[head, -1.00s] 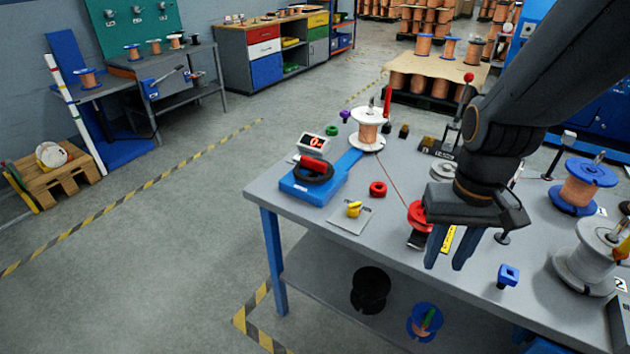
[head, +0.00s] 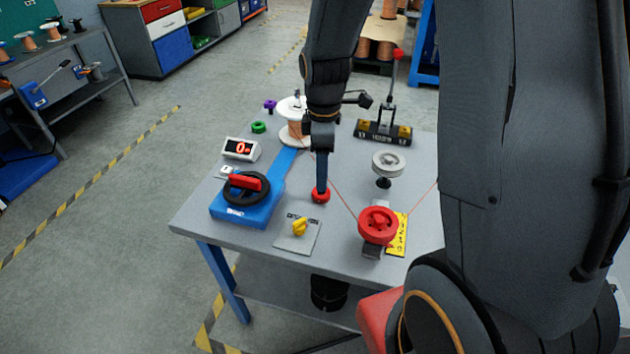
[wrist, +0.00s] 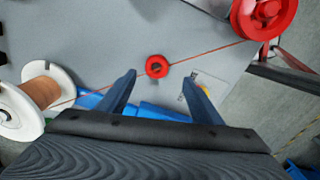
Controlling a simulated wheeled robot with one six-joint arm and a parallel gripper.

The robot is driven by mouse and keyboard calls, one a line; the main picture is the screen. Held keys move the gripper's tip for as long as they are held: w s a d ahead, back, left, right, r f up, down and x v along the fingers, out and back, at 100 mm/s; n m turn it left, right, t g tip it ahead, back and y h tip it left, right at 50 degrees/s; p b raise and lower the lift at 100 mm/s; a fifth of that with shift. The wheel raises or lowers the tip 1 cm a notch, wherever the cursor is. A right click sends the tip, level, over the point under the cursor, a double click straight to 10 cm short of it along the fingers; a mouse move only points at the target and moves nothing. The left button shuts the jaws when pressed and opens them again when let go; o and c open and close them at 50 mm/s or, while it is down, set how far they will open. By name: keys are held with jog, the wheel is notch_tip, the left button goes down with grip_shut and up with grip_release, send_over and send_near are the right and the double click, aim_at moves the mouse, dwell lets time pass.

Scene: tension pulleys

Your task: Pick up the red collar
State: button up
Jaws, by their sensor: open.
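The red collar (head: 320,196) is a small red ring lying on the grey workbench, partly hidden behind my fingers in the head view. In the wrist view the collar (wrist: 157,66) shows its dark hole and sits slightly beyond the line of my fingertips, between the two fingers across the picture. My gripper (head: 321,185) points down at it with blue fingers. In the wrist view my gripper (wrist: 160,78) is open, with gaps on both sides of the collar. I cannot tell how high the fingertips are above the bench.
A thin copper wire runs close by the collar, from the white spool (head: 293,112) to the red pulley (head: 378,225). A blue base with a black handwheel (head: 246,188) stands left. A yellow-knobbed plate (head: 299,232) lies in front. A grey pulley (head: 388,165) stands right.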

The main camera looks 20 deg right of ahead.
jog(key=shift+w+a+f, duration=0.1)
jog(key=shift+f, duration=0.75)
jog(key=shift+w+a+f, duration=0.1)
jog(key=shift+f, duration=0.75)
jog(key=shift+w+d+f+p, duration=0.1)
jog(key=shift+f+p, duration=0.25)
jog(key=shift+f, duration=0.8)
jog(key=shift+w+d+f+p, duration=0.1)
jog(key=shift+f+p, duration=0.25)
jog(key=shift+f, duration=0.75)
jog(key=c, duration=1.1)
jog(key=shift+c, duration=0.3)
jog(key=shift+r, duration=0.1)
notch_tip(320, 180, up, 10)
jog(key=b, duration=0.1)
